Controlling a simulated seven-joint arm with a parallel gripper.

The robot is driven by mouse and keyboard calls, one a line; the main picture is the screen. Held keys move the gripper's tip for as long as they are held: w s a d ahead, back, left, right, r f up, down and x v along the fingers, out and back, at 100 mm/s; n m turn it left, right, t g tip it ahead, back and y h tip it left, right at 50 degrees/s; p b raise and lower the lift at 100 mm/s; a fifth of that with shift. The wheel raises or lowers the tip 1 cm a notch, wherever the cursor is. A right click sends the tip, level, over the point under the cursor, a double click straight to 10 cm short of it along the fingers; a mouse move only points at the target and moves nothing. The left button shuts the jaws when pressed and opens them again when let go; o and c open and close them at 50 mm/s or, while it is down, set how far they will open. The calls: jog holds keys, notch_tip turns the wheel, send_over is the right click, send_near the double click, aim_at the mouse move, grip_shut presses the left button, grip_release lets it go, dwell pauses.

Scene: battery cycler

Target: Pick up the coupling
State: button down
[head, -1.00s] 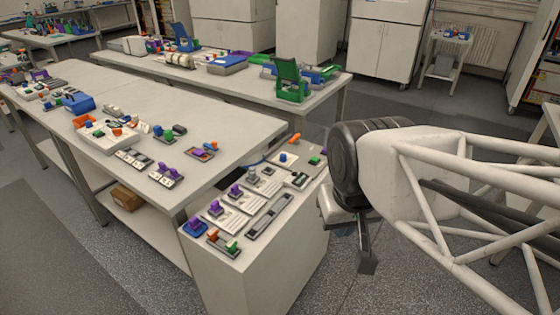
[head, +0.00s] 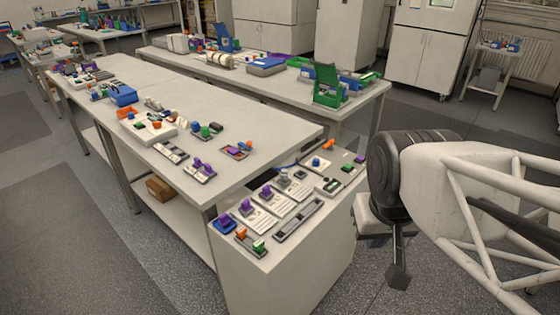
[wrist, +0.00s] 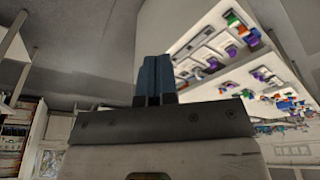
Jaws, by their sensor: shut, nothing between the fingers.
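My gripper (head: 398,276) hangs to the right of the near bench cabinet (head: 262,290) in the head view, over the floor and apart from the parts on top. In the wrist view, its two bluish fingers (wrist: 154,62) are together with nothing between them. I cannot tell which of the small parts is the coupling. Candidates on the cabinet top include a grey part on a white plate (head: 284,181), purple parts on plates (head: 247,207) and a blue knob (head: 316,162).
A long grey tray (head: 299,220) and an orange-and-green part on a plate (head: 250,241) lie near the cabinet's front edge. A long bench (head: 240,125) with more small parts adjoins at the left. A second bench (head: 372,92) stands behind. Floor is open right of the cabinet.

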dwell(0.3)
jog(key=c, duration=0.7)
grip_release()
jog(key=shift+w, duration=0.1)
